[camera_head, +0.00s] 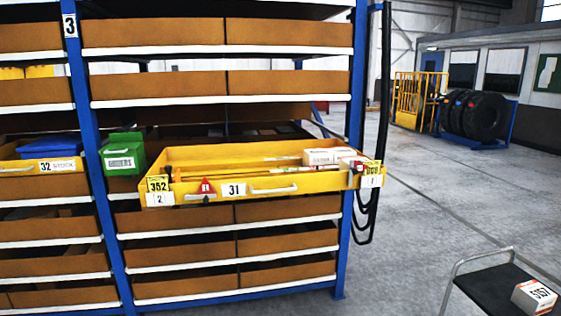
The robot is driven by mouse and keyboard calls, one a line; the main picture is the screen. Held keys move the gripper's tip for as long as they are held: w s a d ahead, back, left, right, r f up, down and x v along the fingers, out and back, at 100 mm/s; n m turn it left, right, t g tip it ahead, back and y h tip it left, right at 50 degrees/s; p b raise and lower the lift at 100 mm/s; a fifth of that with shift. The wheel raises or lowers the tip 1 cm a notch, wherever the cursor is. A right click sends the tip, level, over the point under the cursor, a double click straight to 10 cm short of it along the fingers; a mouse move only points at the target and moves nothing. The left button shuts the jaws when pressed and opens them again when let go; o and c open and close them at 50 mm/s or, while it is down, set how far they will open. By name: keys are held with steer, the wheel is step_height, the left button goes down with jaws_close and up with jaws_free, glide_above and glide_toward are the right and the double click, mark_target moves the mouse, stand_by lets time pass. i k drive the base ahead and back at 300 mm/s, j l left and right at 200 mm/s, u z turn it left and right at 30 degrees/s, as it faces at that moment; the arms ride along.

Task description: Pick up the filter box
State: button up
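No label that reads as a filter box is legible. A white carton (328,156) lies in the right part of an open yellow drawer (215,191); its printing is too small to read. A smaller white and red item (353,162) is beside it. Another box, white and orange with the number 5157 (533,296), sits on a dark cart (490,290) at the lower right. I cannot tell which of these is the filter box. My gripper is not in view.
The drawer, marked 31, sticks out from a blue-posted shelf rack (228,90) and holds long yellow rods. A green bin (122,154) and a blue bin (48,148) are to its left. Black cables (370,210) hang at the rack's right post.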

mark_target(532, 296)
steer(key=z, duration=1.4)
